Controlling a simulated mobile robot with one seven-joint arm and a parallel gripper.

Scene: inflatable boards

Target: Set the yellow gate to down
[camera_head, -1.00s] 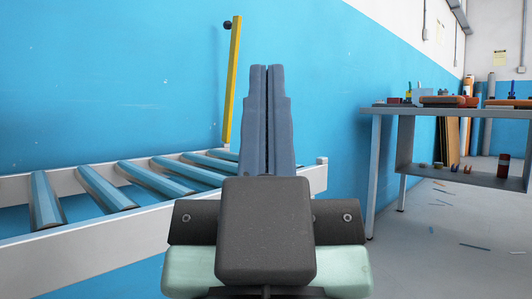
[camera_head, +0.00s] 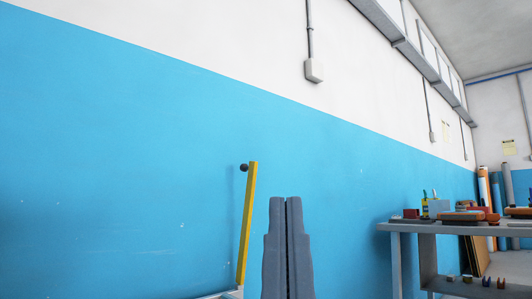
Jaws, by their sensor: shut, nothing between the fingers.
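The yellow gate (camera_head: 247,222) is a narrow yellow bar standing nearly upright, leaning slightly right, left of the picture's middle. A small dark ball (camera_head: 243,167) shows beside its top end. Its foot meets a sliver of the pale conveyor frame (camera_head: 228,294) at the bottom edge; the rest of the conveyor is out of view. My gripper (camera_head: 285,202) points up at the bottom middle, just right of the gate in the picture. Its two grey-blue fingers are together with nothing between them. I cannot tell the depth between gripper and gate.
A blue and white wall (camera_head: 120,150) fills the left and middle. A grey workbench (camera_head: 450,229) with several small items and a lower shelf stands at the right. Rolls (camera_head: 496,200) stand in the far right corner. A conduit box (camera_head: 314,70) is on the wall.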

